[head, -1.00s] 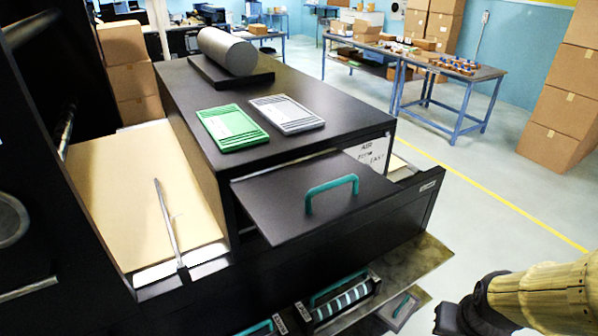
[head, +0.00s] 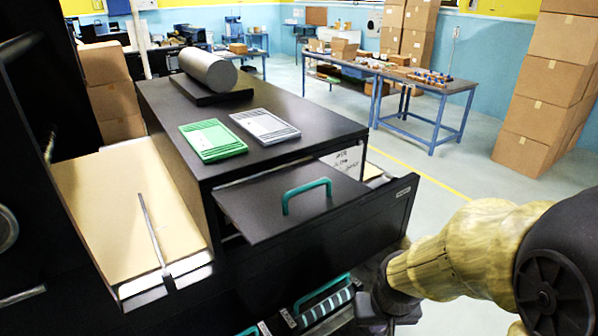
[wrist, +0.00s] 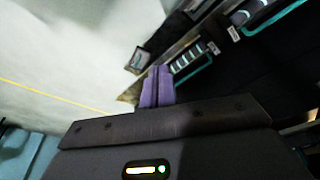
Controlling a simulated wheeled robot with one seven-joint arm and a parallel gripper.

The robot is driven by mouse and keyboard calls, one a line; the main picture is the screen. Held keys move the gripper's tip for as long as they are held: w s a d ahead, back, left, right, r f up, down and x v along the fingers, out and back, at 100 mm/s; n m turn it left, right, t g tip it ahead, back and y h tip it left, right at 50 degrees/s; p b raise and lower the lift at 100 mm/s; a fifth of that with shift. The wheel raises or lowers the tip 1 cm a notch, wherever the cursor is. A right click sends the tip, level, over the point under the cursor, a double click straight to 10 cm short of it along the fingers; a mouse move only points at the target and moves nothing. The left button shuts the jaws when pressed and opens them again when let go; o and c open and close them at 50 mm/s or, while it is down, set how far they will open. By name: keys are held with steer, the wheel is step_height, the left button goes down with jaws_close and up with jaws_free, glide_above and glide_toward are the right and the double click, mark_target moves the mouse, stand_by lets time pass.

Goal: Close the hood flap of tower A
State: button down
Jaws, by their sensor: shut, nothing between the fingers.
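A black panel (head: 262,212) with a teal handle (head: 306,194) juts out level from the front of the black cabinet (head: 330,128) in the head view. I cannot read a tower letter, so I cannot tell whether this is tower A's hood flap. Below it are striped units with teal handles (head: 322,292), which also show in the wrist view (wrist: 192,70). My gripper's purple fingers (wrist: 157,86) are together and empty in the wrist view, near a thin olive edge (wrist: 130,94). In the head view my arm's end is low at the right, beside the cabinet front, and hides part of the lower units.
A grey roll (head: 208,68), a green tray (head: 213,140) and a grey tray (head: 265,125) lie on the cabinet top. Kraft sheets (head: 115,215) lie at left. Blue-legged tables (head: 430,92) and stacked cartons (head: 545,90) stand behind.

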step_height(320, 180, up, 41)
steer(key=m+g+p, duration=0.2)
steer(key=m+p, duration=0.9)
steer(key=p, duration=0.3)
glide_above(307, 186)
steer(key=s, duration=0.1)
steer(key=shift+s+d+r+y, duration=0.1)
steer(key=shift+s+d+y, duration=0.15)
steer(key=shift+d, duration=0.2)
steer(key=shift+t, duration=0.3)
steer(key=f+p, duration=0.1)
steer(key=f, duration=0.3)
steer(key=w+f+p, duration=0.1)
steer(key=f, duration=0.4)
steer(key=a+f+p, duration=0.1)
steer(key=f, duration=0.4)
steer(key=shift+w+p, duration=0.2)
steer(key=shift+p, duration=0.1)
steer(key=shift+w+f, duration=0.1)
